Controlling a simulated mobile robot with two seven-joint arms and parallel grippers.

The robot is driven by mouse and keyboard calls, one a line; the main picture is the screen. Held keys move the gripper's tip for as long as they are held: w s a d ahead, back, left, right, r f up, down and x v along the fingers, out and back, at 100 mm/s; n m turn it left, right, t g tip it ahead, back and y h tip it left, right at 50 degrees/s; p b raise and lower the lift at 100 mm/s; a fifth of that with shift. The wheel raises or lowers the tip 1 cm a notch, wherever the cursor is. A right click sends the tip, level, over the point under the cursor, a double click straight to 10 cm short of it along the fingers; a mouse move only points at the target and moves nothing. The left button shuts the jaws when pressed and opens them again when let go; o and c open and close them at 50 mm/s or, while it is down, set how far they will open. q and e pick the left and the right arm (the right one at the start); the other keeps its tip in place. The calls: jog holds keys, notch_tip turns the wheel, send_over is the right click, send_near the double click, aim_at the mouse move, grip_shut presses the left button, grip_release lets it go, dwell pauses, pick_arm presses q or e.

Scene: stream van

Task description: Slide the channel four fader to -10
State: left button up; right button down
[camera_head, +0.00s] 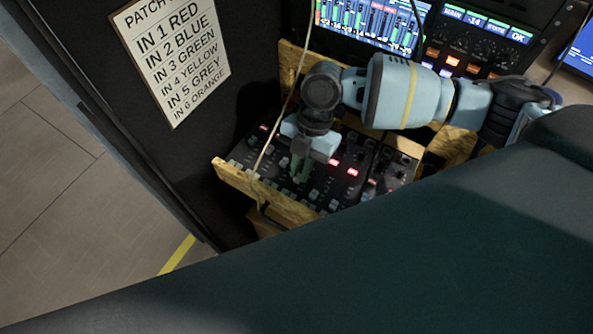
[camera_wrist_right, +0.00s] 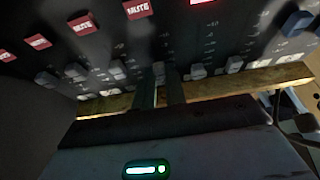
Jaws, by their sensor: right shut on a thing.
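The mixer panel (camera_head: 342,186) has rows of fader caps, lit red buttons and knobs, set in a wooden frame. My right gripper (camera_head: 299,170) reaches down onto its fader area from above. In the right wrist view, my right gripper's fingers (camera_wrist_right: 160,94) are shut on a fader cap (camera_wrist_right: 158,70) in the row of faders. Its channel number cannot be read, so I cannot tell whether it is channel four. Scale marks show beside the slots, but the cap's exact value is unclear. My left gripper is not in view.
Neighbouring fader caps (camera_wrist_right: 117,69) and (camera_wrist_right: 198,71) stand close on both sides. Red MUTE buttons (camera_wrist_right: 137,9) lie above. A pale cable (camera_head: 274,137) hangs across the mixer's left part. A patch list sign (camera_head: 178,60) is on the dark wall; a level-meter screen (camera_head: 370,22) stands behind.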

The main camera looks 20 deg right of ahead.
jog(key=shift+w+d, duration=0.55)
jog(key=shift+d, duration=0.25)
jog(key=c, duration=1.5)
grip_release()
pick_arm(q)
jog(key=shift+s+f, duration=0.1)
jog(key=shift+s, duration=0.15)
pick_arm(e)
jog(key=shift+o, duration=0.3)
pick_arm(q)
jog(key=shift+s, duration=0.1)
pick_arm(e)
jog(key=shift+r, duration=0.1)
jog(key=v, duration=0.6)
jog(key=shift+w+r, duration=0.1)
jog(key=shift+r, duration=0.15)
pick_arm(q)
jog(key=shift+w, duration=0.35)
pick_arm(e)
jog(key=shift+w+d+r, duration=0.1)
jog(key=shift+d+r, duration=0.1)
jog(key=shift+r, duration=0.35)
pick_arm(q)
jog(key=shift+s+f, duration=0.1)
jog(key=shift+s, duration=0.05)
